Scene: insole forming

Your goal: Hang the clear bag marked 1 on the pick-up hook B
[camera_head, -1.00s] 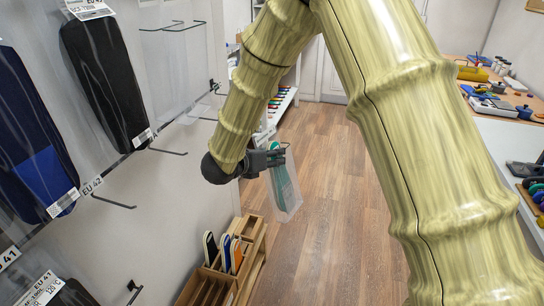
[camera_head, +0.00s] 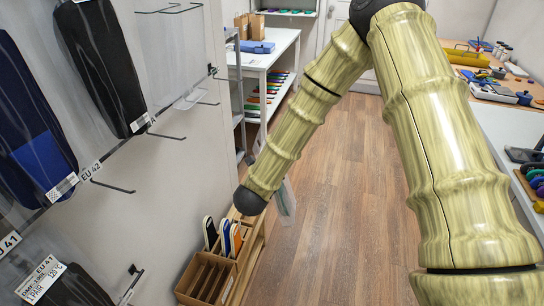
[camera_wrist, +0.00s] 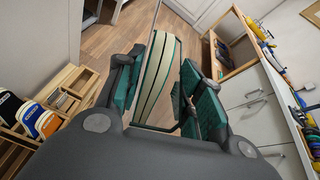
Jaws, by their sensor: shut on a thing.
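My gripper (camera_wrist: 160,100) is shut on the clear bag (camera_wrist: 158,75), which holds dark green and pale insoles and hangs out beyond the fingers. In the head view only a strip of the clear bag (camera_head: 287,203) shows beside my forearm, above the floor; my gripper is hidden there behind the wrist. No mark 1 can be read on the bag. Bare wall hooks show at the left, a lower one (camera_head: 113,187) and a higher one (camera_head: 167,138). No letter B is readable, so I cannot tell which hook is B.
Bagged dark insoles (camera_head: 100,65) hang on the left wall panel. A wooden rack (camera_head: 213,277) with several insoles stands below my wrist. A white shelf table (camera_head: 262,60) stands behind, and a workbench (camera_head: 510,125) at the right. The middle floor is clear.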

